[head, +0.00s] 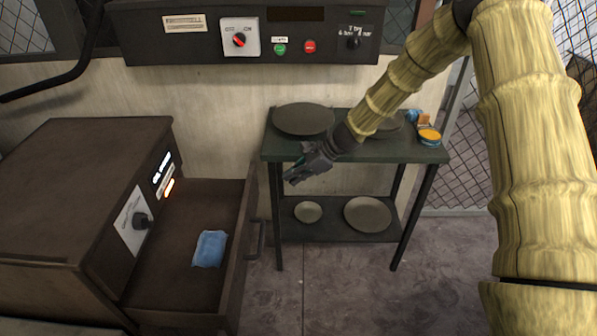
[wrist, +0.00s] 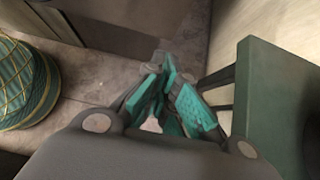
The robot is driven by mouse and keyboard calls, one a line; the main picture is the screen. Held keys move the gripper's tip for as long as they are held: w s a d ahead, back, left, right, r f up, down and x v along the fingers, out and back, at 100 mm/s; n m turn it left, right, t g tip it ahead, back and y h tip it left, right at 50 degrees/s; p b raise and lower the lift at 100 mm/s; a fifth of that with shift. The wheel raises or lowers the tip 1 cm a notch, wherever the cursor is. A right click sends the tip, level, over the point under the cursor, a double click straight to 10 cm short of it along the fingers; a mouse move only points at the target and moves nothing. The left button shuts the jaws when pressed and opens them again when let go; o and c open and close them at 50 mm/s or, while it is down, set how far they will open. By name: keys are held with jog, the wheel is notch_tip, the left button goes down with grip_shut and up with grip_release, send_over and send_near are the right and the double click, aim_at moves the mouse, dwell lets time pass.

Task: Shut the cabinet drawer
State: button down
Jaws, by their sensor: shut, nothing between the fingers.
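The brown cabinet (head: 60,170) stands at the left in the head view. Its drawer (head: 170,285) is pulled out to the right, with a bar handle (head: 262,238) on its front. A blue cloth-like packet (head: 209,248) lies inside the drawer. My gripper (head: 288,180) is above and to the right of the drawer front, apart from the handle, in front of the green table. In the wrist view its teal finger pads (wrist: 172,100) are close together with nothing held.
A green two-shelf table (head: 350,150) holds a dark plate (head: 303,118) on top and plates below, close to my gripper. A control panel (head: 240,35) is on the wall behind. Grey floor (head: 340,280) is clear between drawer and table.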

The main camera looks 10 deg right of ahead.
jog(key=shift+w+a+f+p, duration=0.3)
jog(key=shift+a+f, duration=0.35)
jog(key=shift+a, duration=0.6)
jog(key=shift+w+a+f+p, duration=0.2)
jog(key=shift+w+a+f, duration=0.3)
jog(key=shift+a, duration=0.75)
jog(key=shift+w+a+f+p, duration=0.25)
jog(key=shift+a+f, duration=0.5)
jog(key=shift+a, duration=0.5)
